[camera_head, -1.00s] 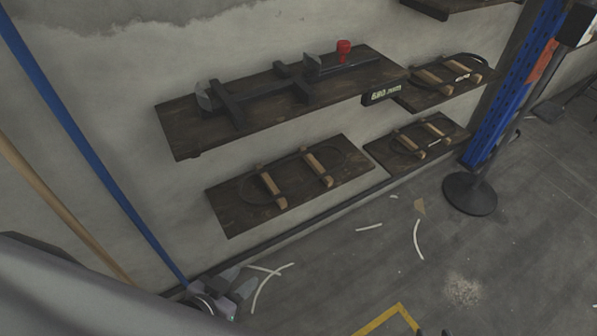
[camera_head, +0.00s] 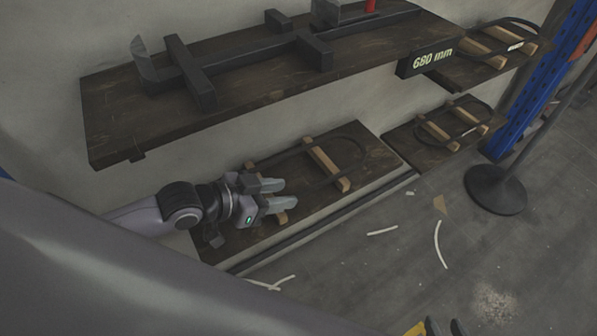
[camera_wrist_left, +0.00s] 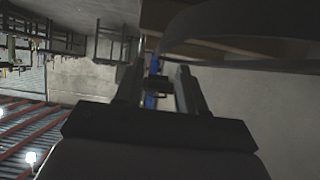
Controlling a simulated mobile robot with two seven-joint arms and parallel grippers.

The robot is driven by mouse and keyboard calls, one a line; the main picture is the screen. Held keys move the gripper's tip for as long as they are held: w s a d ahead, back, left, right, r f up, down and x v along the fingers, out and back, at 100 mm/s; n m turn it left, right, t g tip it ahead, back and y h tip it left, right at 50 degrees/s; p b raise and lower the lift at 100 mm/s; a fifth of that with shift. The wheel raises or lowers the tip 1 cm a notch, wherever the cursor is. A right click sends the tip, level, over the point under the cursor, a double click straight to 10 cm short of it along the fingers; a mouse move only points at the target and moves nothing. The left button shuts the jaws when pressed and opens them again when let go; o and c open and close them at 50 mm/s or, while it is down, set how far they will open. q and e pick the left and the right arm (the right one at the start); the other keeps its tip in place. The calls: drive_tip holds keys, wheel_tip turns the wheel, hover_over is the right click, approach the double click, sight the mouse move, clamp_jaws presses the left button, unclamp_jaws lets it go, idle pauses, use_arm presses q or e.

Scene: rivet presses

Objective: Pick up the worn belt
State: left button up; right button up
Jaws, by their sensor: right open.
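A dark looped belt (camera_head: 362,146) lies on wooden blocks on the lower left shelf. Other dark belts lie on the lower right shelf (camera_head: 474,105) and the upper right shelf (camera_head: 519,22); I cannot tell which is worn. My left gripper (camera_head: 280,194) is open at the left end of the lower left belt, covering part of it and one block. In the left wrist view its fingers (camera_wrist_left: 158,88) stand apart with nothing clearly between them. A grey curved band (camera_wrist_left: 235,55) crosses close by, unidentified.
The upper shelf (camera_head: 110,120) overhangs the lower one and carries a dark bar fixture (camera_head: 240,75) with a red knob (camera_head: 371,5). A "680 mm" sign (camera_head: 432,58) hangs there. A round post base (camera_head: 496,190) stands right. White strips (camera_head: 440,245) litter the floor.

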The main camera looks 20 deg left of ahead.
sight(309, 189)
use_arm(q)
drive_tip(key=shift+r+b+x, duration=0.15)
drive_tip(key=shift+b+x, duration=0.15)
drive_tip(key=shift+x, duration=1.05)
drive_tip(key=shift+r+b+x, duration=0.2)
drive_tip(key=shift+b+x, duration=0.05)
drive_tip(key=shift+x, duration=1.05)
drive_tip(key=shift+w+d, duration=0.15)
clamp_jaws()
